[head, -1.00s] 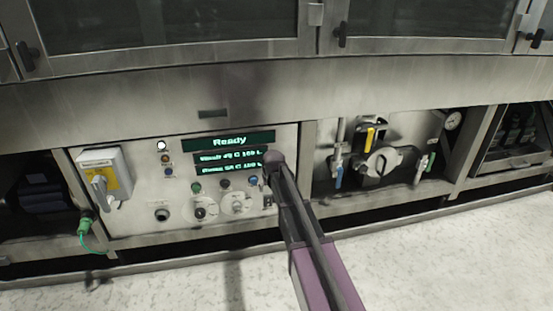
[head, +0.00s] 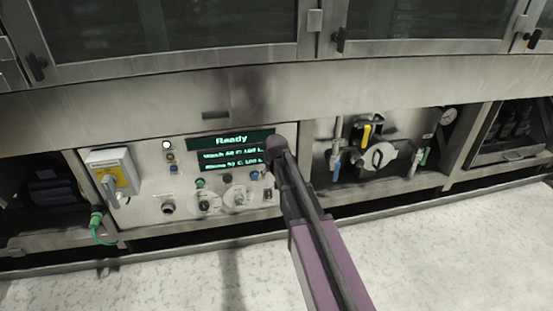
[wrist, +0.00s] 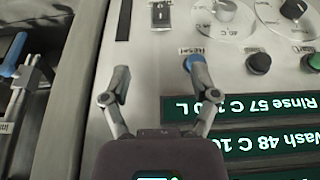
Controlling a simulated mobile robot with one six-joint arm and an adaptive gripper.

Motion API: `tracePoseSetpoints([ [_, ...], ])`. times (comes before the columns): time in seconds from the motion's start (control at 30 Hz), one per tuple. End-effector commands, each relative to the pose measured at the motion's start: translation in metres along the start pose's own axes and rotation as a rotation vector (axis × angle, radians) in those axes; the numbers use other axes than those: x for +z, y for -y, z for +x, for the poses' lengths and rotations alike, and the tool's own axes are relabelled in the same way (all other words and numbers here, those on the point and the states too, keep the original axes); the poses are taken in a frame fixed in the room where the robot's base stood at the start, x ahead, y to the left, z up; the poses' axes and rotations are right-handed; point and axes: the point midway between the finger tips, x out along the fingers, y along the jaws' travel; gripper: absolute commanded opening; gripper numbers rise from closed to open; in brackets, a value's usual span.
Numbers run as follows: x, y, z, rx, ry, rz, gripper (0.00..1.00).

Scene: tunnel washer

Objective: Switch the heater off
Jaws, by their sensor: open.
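The control panel (head: 150,205) of the washer is in the left half of the head view. Its display reads "Ready" with wash and rinse lines below. My gripper (wrist: 157,70) is open and empty, fingers apart. Its right fingertip overlaps the blue Reset button (wrist: 193,58); contact is unclear. My arm hides the fingers in the head view.
Two dials (head: 236,197), several buttons and a grey isolator box with a yellow plate (head: 121,176) share the panel. A valve bay (head: 378,150) with yellow and blue handles lies to the right. The pale floor in front is clear.

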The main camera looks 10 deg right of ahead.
Motion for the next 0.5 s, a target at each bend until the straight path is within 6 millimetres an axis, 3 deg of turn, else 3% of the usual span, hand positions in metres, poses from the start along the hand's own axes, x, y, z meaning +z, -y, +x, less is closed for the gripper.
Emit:
tracePoseSetpoints([
  [0.03, 0.001, 0.000, -0.010, 0.000, 0.004, 0.000, 0.77],
  [0.5, 0.011, 0.000, -0.053, 0.000, 0.040, 0.000, 0.77],
])
